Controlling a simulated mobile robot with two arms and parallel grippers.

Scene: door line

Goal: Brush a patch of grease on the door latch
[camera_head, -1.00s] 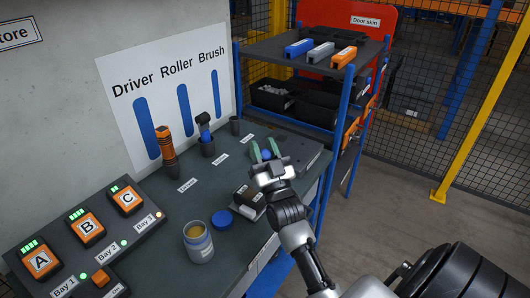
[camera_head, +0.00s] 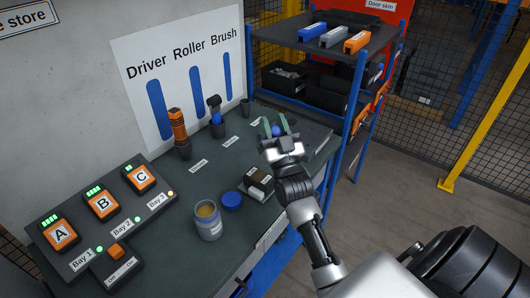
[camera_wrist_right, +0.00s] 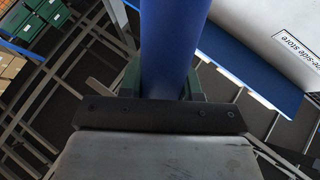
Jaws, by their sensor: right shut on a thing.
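My right gripper (camera_head: 275,129) is above the far part of the bench, its green fingers shut on a blue cylindrical handle. In the right wrist view the blue handle (camera_wrist_right: 171,45) stands between the fingers; its working end is hidden, so I cannot see bristles. The rightmost holder cup (camera_head: 246,106), below the word Brush, looks empty. An open jar (camera_head: 208,225) of tan grease stands near the bench's front edge, with a blue lid (camera_head: 231,201) lying beside it. I cannot make out a door latch. My left gripper is out of view.
An orange driver (camera_head: 179,128) and a roller tool (camera_head: 215,112) stand in cups left of my gripper. A black-and-white block (camera_head: 258,182) lies near the lid. Battery chargers (camera_head: 100,205) fill the left end. A blue-posted shelf (camera_head: 352,110) stands behind; floor at right is clear.

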